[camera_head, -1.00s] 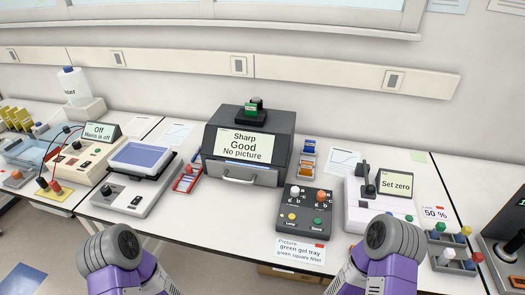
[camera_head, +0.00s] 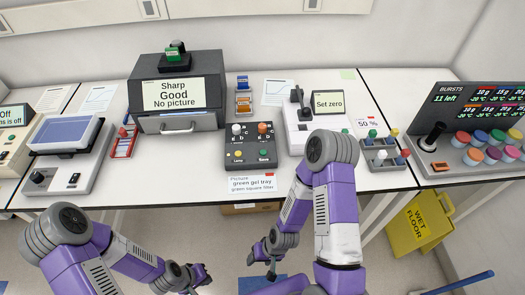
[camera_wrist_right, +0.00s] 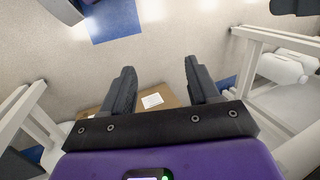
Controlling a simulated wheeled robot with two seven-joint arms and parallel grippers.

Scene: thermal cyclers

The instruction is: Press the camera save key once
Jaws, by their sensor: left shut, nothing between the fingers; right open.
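The camera unit is a dark grey box (camera_head: 180,103) with a handled drawer; its screen (camera_head: 173,92) reads "Sharp Good No picture". To its right is a dark control panel (camera_head: 250,147) with a white knob, an orange knob, a yellow key (camera_head: 236,154) and a green key (camera_head: 264,153). The key labels are too small to read. My left gripper (camera_head: 203,280) is shut and empty, low in front of the bench. My right gripper (camera_head: 268,268) is open and empty, also below the bench front; its spread fingers show in the right wrist view (camera_wrist_right: 160,88). Neither touches the panel.
A card (camera_head: 252,184) reading "Picture green gel tray green square filter" lies before the panel. A "Set zero" device (camera_head: 328,103) stands to the right, a blue-topped device (camera_head: 62,132) to the left.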

